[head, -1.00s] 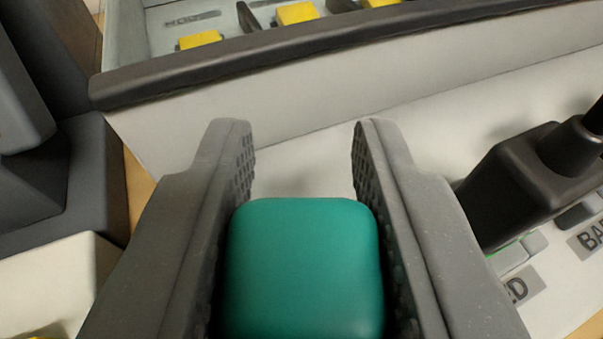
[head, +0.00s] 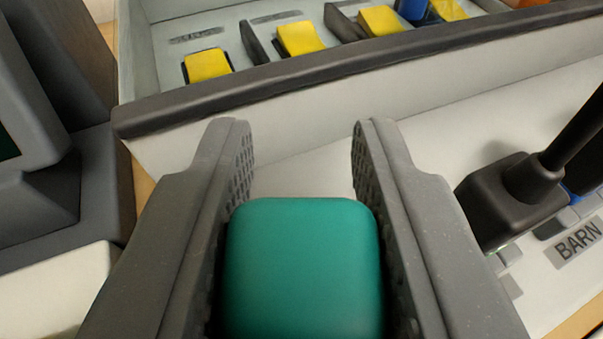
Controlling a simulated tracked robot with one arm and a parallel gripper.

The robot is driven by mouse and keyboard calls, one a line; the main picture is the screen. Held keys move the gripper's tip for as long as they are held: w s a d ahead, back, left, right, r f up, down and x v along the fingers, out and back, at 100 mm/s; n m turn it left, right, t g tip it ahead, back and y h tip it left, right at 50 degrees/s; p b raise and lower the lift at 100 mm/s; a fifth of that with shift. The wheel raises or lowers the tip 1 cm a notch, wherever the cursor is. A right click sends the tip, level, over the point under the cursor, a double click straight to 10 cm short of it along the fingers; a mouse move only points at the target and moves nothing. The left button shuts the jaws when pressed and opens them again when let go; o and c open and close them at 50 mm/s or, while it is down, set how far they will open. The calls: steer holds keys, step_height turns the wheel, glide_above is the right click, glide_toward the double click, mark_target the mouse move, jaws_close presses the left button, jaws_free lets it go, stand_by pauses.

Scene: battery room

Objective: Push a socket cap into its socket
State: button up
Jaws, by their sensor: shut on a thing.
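My gripper (head: 302,215) is shut on a teal, rounded block-like cap (head: 303,265), which sits between its two grey fingers at the bottom middle of the head view. The cap's lower part is cut off by the picture edge. Beyond the fingertips is a white panel front with a dark rim (head: 300,80). No socket that clearly fits the teal cap can be made out.
Behind the rim, a light tray holds several yellow blocks (head: 300,38) between dark dividers, with a blue piece (head: 412,9) at the top. At right, a black plug with a cable (head: 510,198) stands on a white surface near a "BARN" label (head: 577,243). Grey equipment (head: 50,180) stands at left.

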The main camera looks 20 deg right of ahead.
stand_by(0.8)
steer(key=o, duration=0.7)
steer(key=shift+s+a, duration=0.1)
steer(key=shift+b+v, duration=0.65)
steer(key=shift+v, duration=4.75)
